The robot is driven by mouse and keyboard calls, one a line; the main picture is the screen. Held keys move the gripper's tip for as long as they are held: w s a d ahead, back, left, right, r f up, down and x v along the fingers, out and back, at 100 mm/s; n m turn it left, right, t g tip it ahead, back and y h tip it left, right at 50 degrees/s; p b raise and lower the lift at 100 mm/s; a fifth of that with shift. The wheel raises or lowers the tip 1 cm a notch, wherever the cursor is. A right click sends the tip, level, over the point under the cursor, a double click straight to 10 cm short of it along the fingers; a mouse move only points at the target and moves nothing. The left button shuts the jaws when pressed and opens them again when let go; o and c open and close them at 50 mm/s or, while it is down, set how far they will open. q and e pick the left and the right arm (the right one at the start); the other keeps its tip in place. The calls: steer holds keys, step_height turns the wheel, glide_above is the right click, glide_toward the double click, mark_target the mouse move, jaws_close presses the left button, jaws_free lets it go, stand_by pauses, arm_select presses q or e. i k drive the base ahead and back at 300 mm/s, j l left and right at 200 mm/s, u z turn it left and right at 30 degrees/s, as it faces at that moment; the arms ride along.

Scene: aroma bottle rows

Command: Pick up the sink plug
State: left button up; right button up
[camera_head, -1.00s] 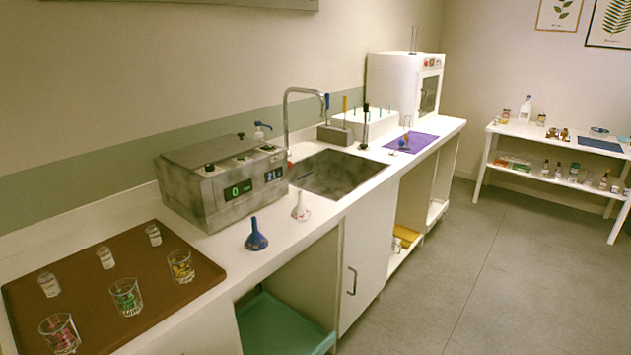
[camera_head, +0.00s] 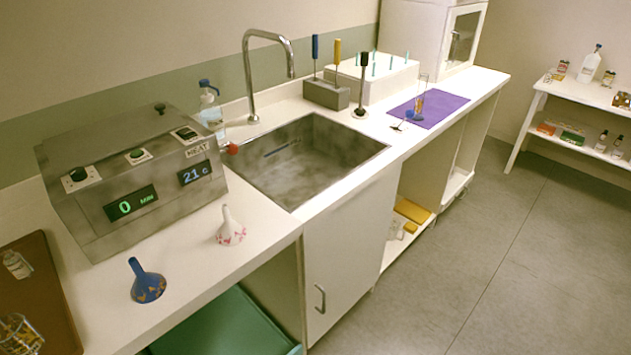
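A small red round object (camera_head: 232,148) lies at the back left edge of the sink (camera_head: 316,158), beside the grey heating box; it may be the sink plug, but it is too small to be sure. The sink is a mottled steel basin set in the white counter, with a dark slot in its back wall. No water or other thing shows clearly inside it. Neither of my grippers is in view.
A tall chrome tap (camera_head: 250,75) stands behind the sink. The heating box (camera_head: 130,175) and a pump bottle (camera_head: 211,108) stand left of it. The floor (camera_head: 470,260) is clear.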

mark_target(364, 55)
steer(key=u, duration=0.3)
steer(key=i+l+u, duration=0.15)
steer(key=l+u, duration=0.15)
steer(key=i+l+u, duration=0.15)
steer(key=l+u, duration=0.15)
steer(key=l, duration=0.2)
steer(key=l+u, duration=0.3)
steer(key=i+l, duration=0.05)
steer(key=l, duration=0.05)
